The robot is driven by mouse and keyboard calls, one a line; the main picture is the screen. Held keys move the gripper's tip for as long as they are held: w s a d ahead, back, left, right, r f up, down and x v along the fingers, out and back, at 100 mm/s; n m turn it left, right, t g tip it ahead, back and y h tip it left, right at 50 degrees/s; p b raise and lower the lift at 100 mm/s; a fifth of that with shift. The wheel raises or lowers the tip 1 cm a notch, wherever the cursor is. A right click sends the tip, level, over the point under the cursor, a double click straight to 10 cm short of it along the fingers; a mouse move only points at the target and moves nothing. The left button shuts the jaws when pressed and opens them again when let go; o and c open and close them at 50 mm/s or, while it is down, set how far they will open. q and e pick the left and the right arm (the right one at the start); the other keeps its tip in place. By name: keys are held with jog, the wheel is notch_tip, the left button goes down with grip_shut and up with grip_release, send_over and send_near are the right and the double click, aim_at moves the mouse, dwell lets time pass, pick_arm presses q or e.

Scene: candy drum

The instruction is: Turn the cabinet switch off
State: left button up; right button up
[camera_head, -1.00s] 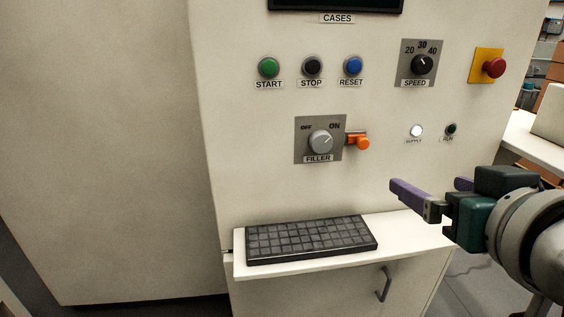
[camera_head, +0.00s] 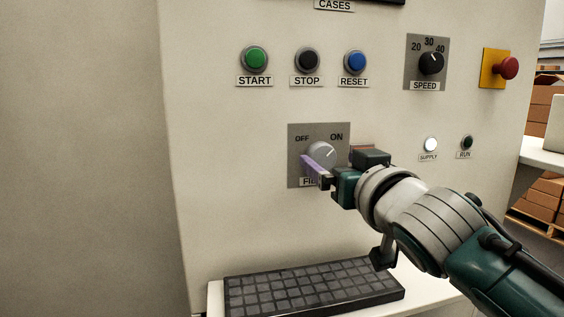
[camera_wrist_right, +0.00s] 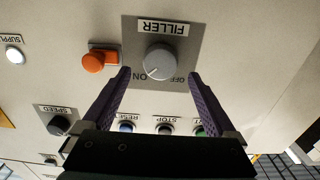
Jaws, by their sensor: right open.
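The grey FILLER knob (camera_head: 322,152) sits on a grey plate (camera_head: 297,134) marked OFF and ON. Its pointer line aims up and right, toward ON. My right gripper (camera_head: 320,161) is in front of this plate, with one purple finger over the knob's lower left; the other finger is mostly hidden. In the right wrist view, which is upside down, the open fingers (camera_wrist_right: 159,75) point toward the knob (camera_wrist_right: 160,62), one on each side of it. Nothing is held. Whether they touch it cannot be told. My left gripper is out of view.
An orange fitting (camera_wrist_right: 95,62) juts out beside the plate, mostly hidden by my gripper in the head view. START (camera_head: 255,58), STOP (camera_head: 308,60) and RESET (camera_head: 355,62) buttons are above. A keyboard (camera_head: 315,286) lies on the shelf below. A red button (camera_head: 508,68) is at right.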

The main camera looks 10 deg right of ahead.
aim_at(322, 157)
jog(key=shift+w, duration=1.4)
jog(key=c, duration=1.4)
